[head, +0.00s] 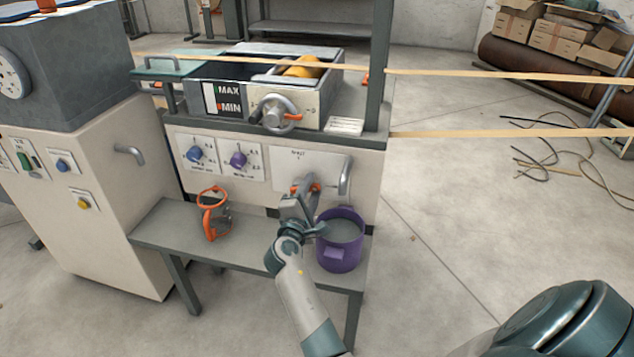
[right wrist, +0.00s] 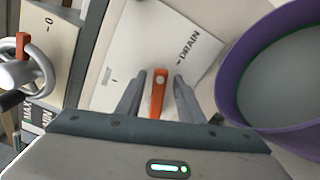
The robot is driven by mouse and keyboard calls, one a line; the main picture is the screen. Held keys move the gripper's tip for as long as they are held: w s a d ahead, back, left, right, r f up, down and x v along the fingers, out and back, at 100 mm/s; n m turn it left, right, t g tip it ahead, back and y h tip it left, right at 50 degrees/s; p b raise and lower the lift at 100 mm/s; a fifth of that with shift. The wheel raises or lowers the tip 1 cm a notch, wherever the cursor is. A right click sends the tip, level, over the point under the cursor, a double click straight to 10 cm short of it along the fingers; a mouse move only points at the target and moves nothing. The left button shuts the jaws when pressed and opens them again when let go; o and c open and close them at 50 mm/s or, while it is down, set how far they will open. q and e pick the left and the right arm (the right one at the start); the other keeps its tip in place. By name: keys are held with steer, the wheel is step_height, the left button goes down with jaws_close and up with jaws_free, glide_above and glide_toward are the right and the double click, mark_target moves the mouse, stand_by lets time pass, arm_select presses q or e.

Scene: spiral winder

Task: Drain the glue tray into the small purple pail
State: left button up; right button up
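The glue tray (head: 312,105) sits on top of the machine, with a MAX/MIN gauge (head: 229,99) on its front. The small purple pail (head: 338,257) stands upright on the low bench, below and right of the drain plate (head: 322,166). Its inside looks grey; I cannot tell whether that is glue. My right gripper (head: 303,200) is at the drain plate, left of the pail. In the right wrist view, my right gripper's fingers (right wrist: 158,97) are apart on either side of the orange drain lever (right wrist: 159,92), with gaps showing. My left gripper is out of view.
An orange-handled pail-like item (head: 212,215) stands on the bench (head: 165,232) at left. A handwheel (head: 275,112) is on the tray's front.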

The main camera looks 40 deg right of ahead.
steer(key=shift+w+d, duration=0.2)
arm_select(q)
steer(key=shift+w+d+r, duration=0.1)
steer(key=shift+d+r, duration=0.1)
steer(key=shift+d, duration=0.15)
arm_select(e)
steer(key=shift+r, duration=0.1)
jaws_close()
